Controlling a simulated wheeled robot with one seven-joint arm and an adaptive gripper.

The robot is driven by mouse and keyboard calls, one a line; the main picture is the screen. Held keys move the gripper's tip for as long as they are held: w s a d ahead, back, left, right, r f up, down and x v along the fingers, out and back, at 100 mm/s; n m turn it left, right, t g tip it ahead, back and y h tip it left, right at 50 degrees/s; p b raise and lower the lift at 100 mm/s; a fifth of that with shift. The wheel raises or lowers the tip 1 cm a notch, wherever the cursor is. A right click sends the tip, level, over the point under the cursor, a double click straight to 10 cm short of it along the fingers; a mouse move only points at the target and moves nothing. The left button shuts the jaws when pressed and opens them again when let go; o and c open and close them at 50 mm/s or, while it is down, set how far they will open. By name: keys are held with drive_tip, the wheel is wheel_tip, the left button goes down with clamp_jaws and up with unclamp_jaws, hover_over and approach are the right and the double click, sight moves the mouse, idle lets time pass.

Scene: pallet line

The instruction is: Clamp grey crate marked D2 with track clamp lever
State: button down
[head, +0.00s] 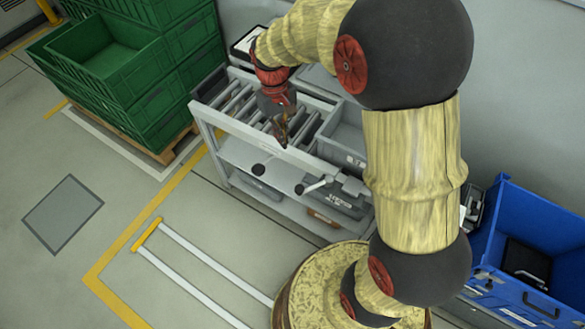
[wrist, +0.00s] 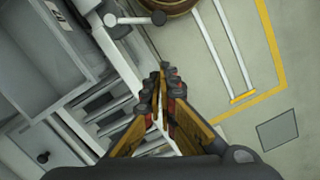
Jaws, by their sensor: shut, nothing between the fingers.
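A grey crate (head: 341,146) sits on the right part of the roller track (head: 240,104), partly behind my arm. It also shows at the left of the wrist view (wrist: 24,62). I cannot read D2 on it. A pale lever with a black knob (head: 313,187) sticks out from the track's front edge below the crate; it shows at the top of the wrist view (wrist: 131,20). My gripper (head: 282,143) is shut and empty, above the front rail, left of the crate and apart from both knobs.
Grey bins (head: 262,190) with labels lie on the shelf below. Green crates (head: 108,62) are stacked on a pallet at left. A blue bin (head: 510,296) stands at right. A floor frame with white rails (head: 205,262) lies in front; the floor at left is clear.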

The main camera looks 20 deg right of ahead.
drive_tip(key=s+d+f+g+b, duration=0.1)
drive_tip(key=s+f, duration=0.3)
drive_tip(key=f, duration=0.9)
drive_tip(key=shift+s+f+b, duration=0.4)
drive_tip(key=shift+b, duration=0.5)
drive_tip(key=shift+s+a+n+p, duration=0.1)
drive_tip(key=shift+s+n+p, duration=0.3)
drive_tip(key=shift+n, duration=0.1)
